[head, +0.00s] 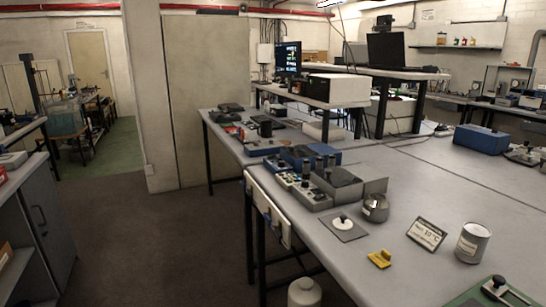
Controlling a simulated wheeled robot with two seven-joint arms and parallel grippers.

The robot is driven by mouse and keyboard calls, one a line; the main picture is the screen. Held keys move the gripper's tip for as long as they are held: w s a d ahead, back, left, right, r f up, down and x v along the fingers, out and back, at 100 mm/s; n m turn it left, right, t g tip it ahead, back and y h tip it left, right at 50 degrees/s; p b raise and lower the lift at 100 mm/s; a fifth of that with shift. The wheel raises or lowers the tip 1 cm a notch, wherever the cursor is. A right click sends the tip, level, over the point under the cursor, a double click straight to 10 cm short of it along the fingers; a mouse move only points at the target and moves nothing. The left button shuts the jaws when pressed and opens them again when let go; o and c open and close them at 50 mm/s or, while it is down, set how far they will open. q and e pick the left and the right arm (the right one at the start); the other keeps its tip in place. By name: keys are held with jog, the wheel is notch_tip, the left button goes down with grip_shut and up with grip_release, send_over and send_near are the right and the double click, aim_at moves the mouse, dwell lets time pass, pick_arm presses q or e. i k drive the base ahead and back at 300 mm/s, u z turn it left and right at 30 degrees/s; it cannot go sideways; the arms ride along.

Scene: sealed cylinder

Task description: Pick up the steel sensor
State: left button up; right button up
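I cannot tell for certain which thing is the steel sensor. A round, shiny grey metal vessel (375,208) stands on the near table. A grey metal can (472,243) with a pale label stands upright further right. Left of the vessel, a white disc with a black knob (343,221) sits on a flat grey plate (352,236). Another black-knobbed piece (496,286) sits on a green board (470,300) at the bottom right, cut off by the frame edge. Neither of my grippers is in view.
A yellow block (380,259) lies in front. Grey instrument boxes (312,193) fill the table's left side; a blue box (482,139) is at the back right. The grey tabletop (440,190) behind the sign is clear.

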aim_at(306, 162)
jog(key=u, duration=0.85)
jog(key=i, duration=1)
jog(key=u, duration=0.3)
